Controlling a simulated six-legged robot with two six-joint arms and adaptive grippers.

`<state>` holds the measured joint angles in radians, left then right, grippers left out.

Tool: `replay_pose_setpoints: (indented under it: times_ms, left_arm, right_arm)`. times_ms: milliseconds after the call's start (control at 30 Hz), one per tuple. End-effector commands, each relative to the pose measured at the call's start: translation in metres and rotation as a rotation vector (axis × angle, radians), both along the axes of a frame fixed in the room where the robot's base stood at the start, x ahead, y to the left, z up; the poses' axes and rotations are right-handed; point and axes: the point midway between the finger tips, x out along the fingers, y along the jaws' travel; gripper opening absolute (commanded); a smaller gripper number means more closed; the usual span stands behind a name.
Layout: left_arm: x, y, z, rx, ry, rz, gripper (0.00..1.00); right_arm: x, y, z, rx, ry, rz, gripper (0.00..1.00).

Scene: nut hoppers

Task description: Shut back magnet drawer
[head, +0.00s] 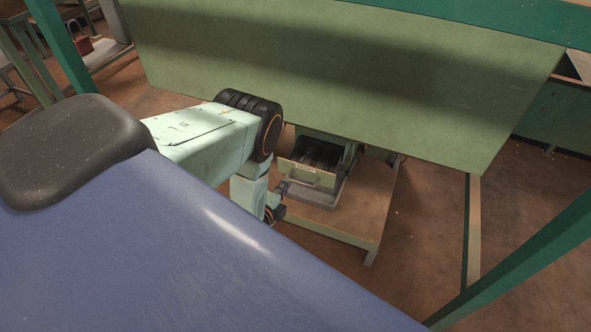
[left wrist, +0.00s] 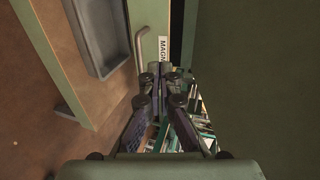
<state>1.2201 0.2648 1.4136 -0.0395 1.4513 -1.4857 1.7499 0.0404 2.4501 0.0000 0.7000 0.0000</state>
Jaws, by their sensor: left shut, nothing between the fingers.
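The magnet drawer (head: 306,177) stands pulled out under the green panel in the head view. Its front is green with a small handle and a pale label, and its inside looks dark. In the left wrist view the drawer front (left wrist: 152,20) shows a metal handle (left wrist: 140,48) and a label reading "MAGN", partly cut off by my fingers. Loose pieces (left wrist: 192,112) lie inside the drawer. My left gripper (head: 284,187) is shut and empty, close to the drawer front; it also shows in the left wrist view (left wrist: 158,68). I cannot tell whether it touches. My right gripper is out of view.
A grey tray (left wrist: 103,62) lies below the drawer on a low wooden stand (head: 345,222). A blue surface (head: 190,265) fills the near left. Brown floor is clear to the right of the stand.

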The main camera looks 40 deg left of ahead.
Motion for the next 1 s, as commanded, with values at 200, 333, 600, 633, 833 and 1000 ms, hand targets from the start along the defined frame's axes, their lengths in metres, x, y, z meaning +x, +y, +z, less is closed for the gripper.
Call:
replay_pose_setpoints:
  times_ms: [200, 333, 600, 633, 833, 1000]
  left_arm:
    - [0.04, 0.01, -0.015, 0.0, -0.004, -0.001, 0.0]
    - [0.06, 0.015, -0.014, -0.001, -0.003, -0.001, 0.0]
    - [0.082, 0.02, -0.013, -0.001, -0.001, -0.001, 0.0]
    - [0.082, 0.02, -0.013, -0.001, 0.0, -0.001, 0.0]
    - [0.083, 0.02, -0.012, -0.001, 0.001, -0.001, 0.0]
    - [0.085, 0.021, -0.013, -0.002, -0.001, 0.0, 0.0]
  right_arm:
    - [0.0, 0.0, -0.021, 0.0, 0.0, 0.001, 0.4]
    - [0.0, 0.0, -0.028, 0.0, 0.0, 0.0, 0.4]
    - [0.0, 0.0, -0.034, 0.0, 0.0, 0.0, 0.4]
    - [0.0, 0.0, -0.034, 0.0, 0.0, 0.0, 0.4]
    - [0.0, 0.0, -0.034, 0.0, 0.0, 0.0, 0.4]
    - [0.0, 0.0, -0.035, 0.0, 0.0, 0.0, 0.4]
